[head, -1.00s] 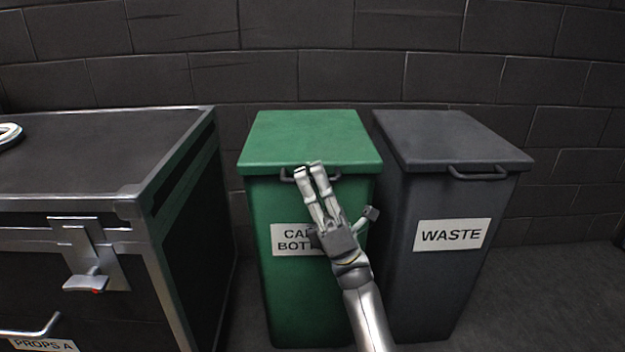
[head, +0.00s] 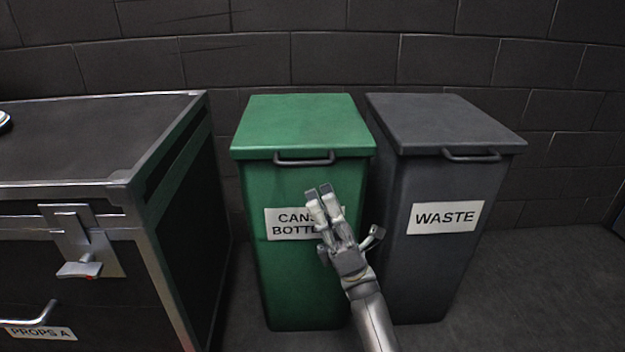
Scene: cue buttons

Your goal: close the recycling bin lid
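The recycling bin (head: 262,280) is green, with a label reading "CANS" and "BOTTLES" partly covered by my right gripper. Its green lid (head: 300,122) lies flat and down on the bin. A dark handle (head: 304,160) sits on the lid's front edge. My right gripper (head: 332,200) is in front of the bin's front face, below the handle and apart from it. Its fingers point up, and a thumb-like finger stands away to the right, so it is open with nothing in it. My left gripper is not in view.
A grey bin (head: 425,270) labelled "WASTE", its lid (head: 445,122) down, stands close on the right. A black case (head: 80,140) with metal edges stands on the left. A dark block wall is behind. Floor (head: 540,290) is clear at right.

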